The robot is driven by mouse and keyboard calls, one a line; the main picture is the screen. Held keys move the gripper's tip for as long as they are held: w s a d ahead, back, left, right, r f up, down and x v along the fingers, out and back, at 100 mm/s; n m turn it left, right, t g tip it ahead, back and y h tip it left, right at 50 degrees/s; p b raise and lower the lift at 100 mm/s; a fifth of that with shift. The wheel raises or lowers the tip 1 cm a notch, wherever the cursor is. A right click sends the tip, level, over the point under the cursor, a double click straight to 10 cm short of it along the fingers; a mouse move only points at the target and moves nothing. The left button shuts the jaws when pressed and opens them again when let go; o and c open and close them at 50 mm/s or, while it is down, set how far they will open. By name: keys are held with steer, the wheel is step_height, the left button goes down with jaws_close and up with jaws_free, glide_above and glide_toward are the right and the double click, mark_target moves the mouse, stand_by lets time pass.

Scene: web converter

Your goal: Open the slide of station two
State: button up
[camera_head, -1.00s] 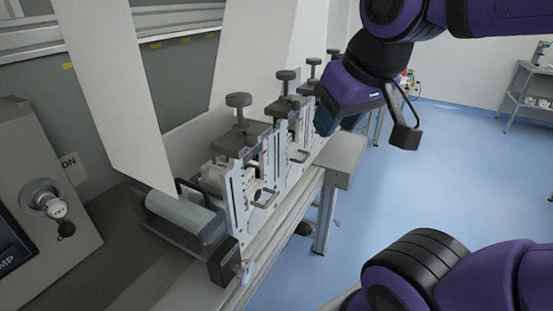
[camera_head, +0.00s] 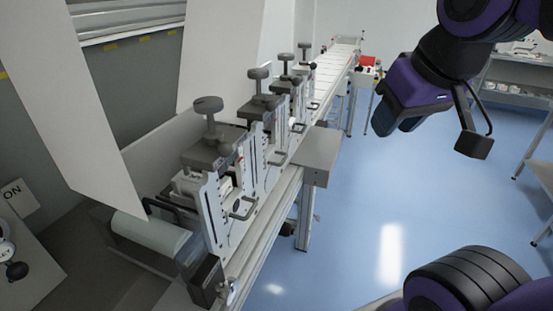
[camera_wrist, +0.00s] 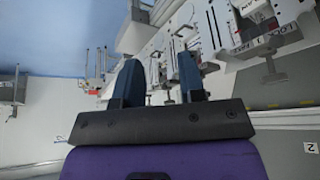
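A row of similar web stations runs away from me along the converter in the head view. The nearest station (camera_head: 210,150) has a grey top block, a knob and a U-shaped handle (camera_head: 243,208). The second station from me (camera_head: 262,108) has the same form, with its handle (camera_head: 279,157) facing the aisle. I cannot read which one is numbered two. My gripper (camera_head: 392,128) hangs over the aisle, right of the stations and apart from them. In the wrist view, my gripper (camera_wrist: 157,78) has its two blue fingers apart with nothing between them; station plates and handles show beyond.
A grey side table (camera_head: 318,155) juts from the converter rail into the aisle. A white web sheet (camera_head: 105,100) hangs at the left. A control panel with an ON label (camera_head: 18,197) stands at lower left. The blue floor (camera_head: 345,240) at right is clear.

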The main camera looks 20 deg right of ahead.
steer(key=w+a+f+g+y, duration=0.2)
steer(key=w+f+g, duration=0.25)
steer(key=w, duration=0.45)
steer(key=m+t+y, duration=0.4)
steer(key=y, duration=0.9)
glide_toward(284, 160)
steer(key=shift+m, duration=0.3)
steer(key=x, duration=1)
steer(key=shift+w+d+f, duration=0.1)
steer(key=shift+w+f, duration=0.15)
steer(key=shift+w, duration=0.2)
jaws_close()
